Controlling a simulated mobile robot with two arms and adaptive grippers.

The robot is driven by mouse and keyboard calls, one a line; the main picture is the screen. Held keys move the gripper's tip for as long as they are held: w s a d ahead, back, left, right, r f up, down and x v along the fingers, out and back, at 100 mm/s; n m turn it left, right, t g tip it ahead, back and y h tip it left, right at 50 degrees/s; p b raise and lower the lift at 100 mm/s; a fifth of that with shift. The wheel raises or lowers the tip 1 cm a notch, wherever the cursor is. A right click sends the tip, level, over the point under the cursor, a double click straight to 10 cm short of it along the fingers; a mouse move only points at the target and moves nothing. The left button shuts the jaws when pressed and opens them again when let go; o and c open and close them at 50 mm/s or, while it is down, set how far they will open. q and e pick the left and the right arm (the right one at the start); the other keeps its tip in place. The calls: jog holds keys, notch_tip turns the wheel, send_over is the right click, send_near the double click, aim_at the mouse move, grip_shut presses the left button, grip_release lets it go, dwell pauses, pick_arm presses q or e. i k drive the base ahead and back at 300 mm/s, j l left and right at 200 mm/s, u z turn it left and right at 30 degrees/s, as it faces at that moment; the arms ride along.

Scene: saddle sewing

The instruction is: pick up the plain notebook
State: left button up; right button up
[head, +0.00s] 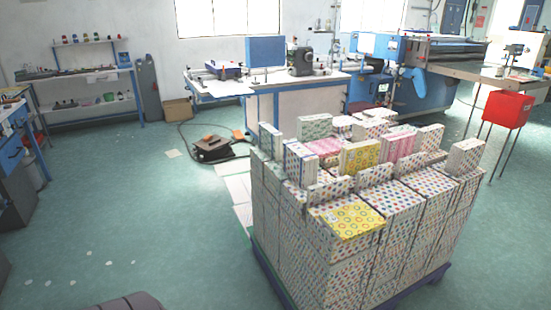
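A large stack of patterned notebooks or boxes (398,215) stands on a dark blue pallet (434,277) at the right centre of the head view. Most have small coloured dots on white. A yellow one with rings (346,219) lies flat on the near top edge. Another yellow one (360,156) and a pink one (398,146) stand upright further back on the stack. I cannot make out a plain notebook for certain at this distance. Neither of my grippers is in view.
A blue-and-white workbench (290,102) and blue machinery (423,92) stand behind the stack. A dark pedal-like unit (212,149) with a cable lies on the floor. A red box (507,108) stands at right. The green floor at left is mostly open.

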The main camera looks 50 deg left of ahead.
aim_at(374, 177)
jog(key=i+u, duration=0.2)
jog(key=u, duration=0.2)
jog(key=i+l+u, duration=0.15)
jog(key=u, duration=0.3)
jog(key=i+l+u, duration=0.25)
jog(key=u, duration=0.15)
jog(key=i+l+u, duration=0.1)
jog(key=i+l, duration=0.3)
jog(key=l, duration=0.25)
jog(key=i+l+u, duration=0.15)
jog(key=i+l, duration=0.1)
jog(key=l, duration=0.1)
